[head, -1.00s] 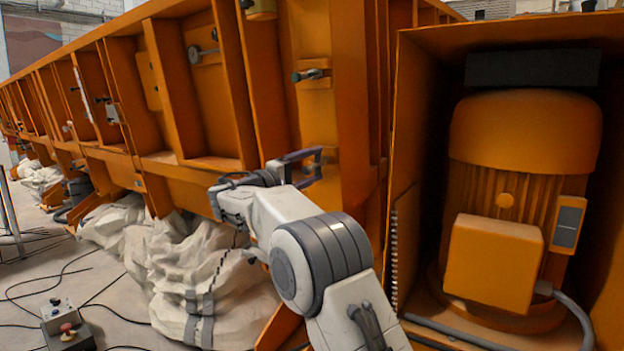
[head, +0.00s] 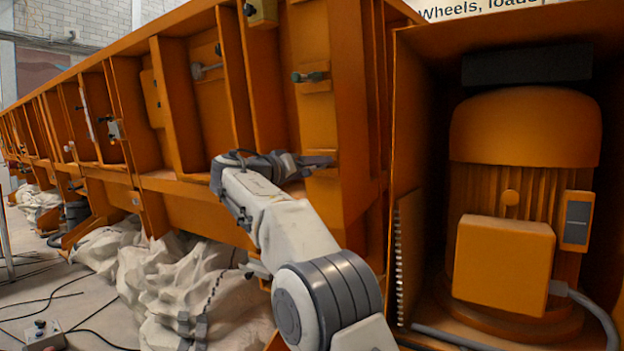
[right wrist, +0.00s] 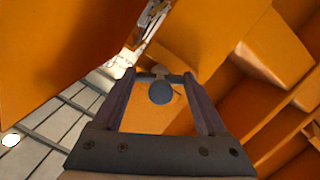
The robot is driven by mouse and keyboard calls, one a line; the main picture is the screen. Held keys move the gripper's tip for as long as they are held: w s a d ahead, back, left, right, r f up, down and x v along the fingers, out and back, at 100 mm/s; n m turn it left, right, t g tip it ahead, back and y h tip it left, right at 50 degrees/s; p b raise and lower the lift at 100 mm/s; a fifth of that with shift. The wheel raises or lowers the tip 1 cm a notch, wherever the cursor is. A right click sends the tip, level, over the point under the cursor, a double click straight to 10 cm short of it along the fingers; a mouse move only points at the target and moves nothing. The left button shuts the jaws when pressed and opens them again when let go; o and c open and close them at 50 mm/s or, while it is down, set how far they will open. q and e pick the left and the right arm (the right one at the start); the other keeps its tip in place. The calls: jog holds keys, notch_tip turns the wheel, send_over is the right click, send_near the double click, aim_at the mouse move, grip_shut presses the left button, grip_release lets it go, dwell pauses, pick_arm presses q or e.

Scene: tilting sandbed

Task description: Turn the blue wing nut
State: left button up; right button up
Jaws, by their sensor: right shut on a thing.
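The blue wing nut (right wrist: 160,92) shows in the right wrist view as a round blue cap with short grey wings, in front of an orange surface. My right gripper (right wrist: 160,76) has its two fingers on either side of it and is shut on it at the wings. In the head view my right gripper (head: 326,161) lies nearly edge-on against the orange frame's lower end, and it hides the wing nut there. My left gripper is not in view.
A teal-grey fitting (head: 309,77) sits on a plate above my right gripper. An orange motor (head: 525,130) stands in an open housing at the right. Pale crumpled sacking (head: 170,285) lies below the frame. A control box (head: 43,336) stands on the floor.

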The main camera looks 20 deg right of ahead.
jog(key=m+b, duration=0.2)
jog(key=shift+f+m+y, duration=0.25)
jog(key=shift+m+y, duration=0.05)
jog(key=shift+y, duration=0.1)
jog(key=shift+r+m+t+b, duration=0.1)
jog(key=shift+m+t+b, duration=0.4)
jog(key=shift+m, duration=0.2)
jog(key=shift+r, duration=0.1)
jog(key=o, duration=1.3)
jog(key=shift+s, duration=0.1)
jog(key=b+v, duration=0.1)
jog(key=v, duration=0.9)
jog(key=shift+s+a, duration=0.15)
jog(key=shift+s, duration=0.05)
jog(key=shift+r+y, duration=0.1)
jog(key=shift+y, duration=0.2)
